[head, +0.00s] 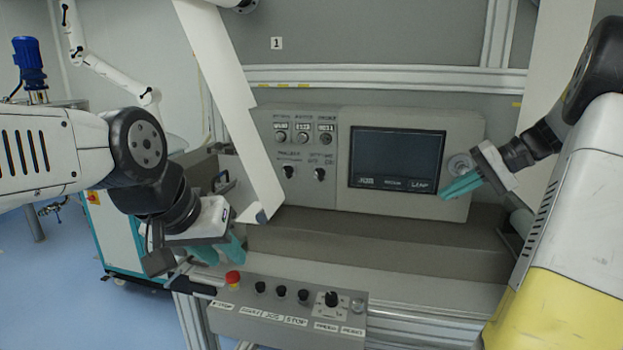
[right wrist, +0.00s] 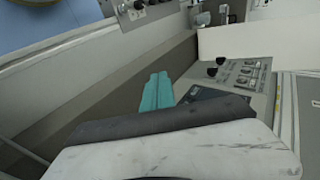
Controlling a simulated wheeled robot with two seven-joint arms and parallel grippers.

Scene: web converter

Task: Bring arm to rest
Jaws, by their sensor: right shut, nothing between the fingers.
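My right gripper (head: 461,186) has teal fingers and is at the right of the screen panel in the head view, in front of its lower right corner. In the right wrist view its fingers (right wrist: 157,92) lie together with nothing between them. My left gripper (head: 229,250) hangs at the lower left in the head view, with teal fingers pointing down, above the lower control box's left end. I cannot tell whether its fingers are apart. My right arm comes in from the right edge, my left arm from the left edge.
The upper panel (head: 406,203) has a dark screen (head: 397,158) and several knobs. A lower control box (head: 262,322) with a red button (head: 233,278) stands in front. A white web sheet (head: 222,83) hangs beside my left gripper. A grey ledge (head: 370,241) runs below the panel.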

